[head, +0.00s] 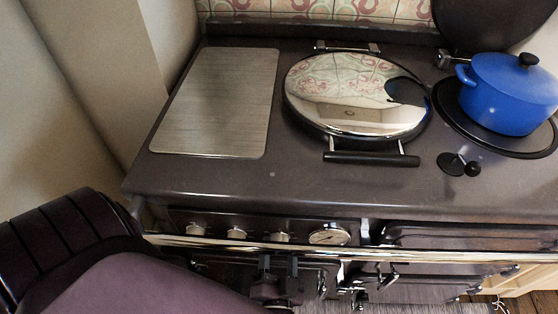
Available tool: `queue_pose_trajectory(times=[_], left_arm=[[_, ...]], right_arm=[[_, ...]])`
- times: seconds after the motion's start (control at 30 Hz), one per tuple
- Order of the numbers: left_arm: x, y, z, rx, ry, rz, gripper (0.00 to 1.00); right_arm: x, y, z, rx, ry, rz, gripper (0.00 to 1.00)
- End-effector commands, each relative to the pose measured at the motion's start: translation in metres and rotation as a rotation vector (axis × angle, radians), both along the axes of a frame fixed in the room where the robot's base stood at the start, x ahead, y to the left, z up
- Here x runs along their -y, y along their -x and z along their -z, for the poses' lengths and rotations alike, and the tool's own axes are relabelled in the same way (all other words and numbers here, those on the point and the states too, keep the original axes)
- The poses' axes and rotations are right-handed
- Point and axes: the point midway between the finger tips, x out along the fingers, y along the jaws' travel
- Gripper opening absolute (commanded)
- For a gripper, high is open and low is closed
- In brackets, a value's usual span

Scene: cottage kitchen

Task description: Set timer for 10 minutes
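No clearly marked kitchen timer can be made out. A round white-faced dial (329,237) is set in the front panel of the dark range cooker, right of a row of silver knobs (236,232). Its markings are too small to read. My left arm comes in from the lower left. My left gripper (279,268) is dark and hard to see against the oven front, below the rail and lower left of the dial. Its two fingers look apart, with nothing visible between them. My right gripper is out of view.
A chrome rail (350,247) runs along the front. On top are a metal plate (215,102), a closed chrome lid (356,95) with a black handle, a blue pot (507,95) and a small black object (455,164). A wall stands close on the left.

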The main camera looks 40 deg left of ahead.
Motion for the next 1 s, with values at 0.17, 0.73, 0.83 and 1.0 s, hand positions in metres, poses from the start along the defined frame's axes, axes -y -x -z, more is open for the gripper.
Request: queue_pose_trajectory(times=[0.17, 0.73, 0.83, 1.0], left_arm=[[0.0, 0.001, 0.001, -0.002, 0.0, 0.0, 0.37], [0.002, -0.005, 0.0, 0.002, 0.001, 0.0, 0.37], [0.002, -0.005, 0.0, 0.002, 0.001, 0.0, 0.37], [0.001, -0.004, 0.0, 0.001, 0.001, 0.0, 0.37]], right_arm=[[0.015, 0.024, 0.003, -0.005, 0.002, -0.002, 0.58], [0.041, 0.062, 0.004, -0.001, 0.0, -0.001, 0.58], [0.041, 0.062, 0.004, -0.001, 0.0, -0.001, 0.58], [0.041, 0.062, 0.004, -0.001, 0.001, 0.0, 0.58]])
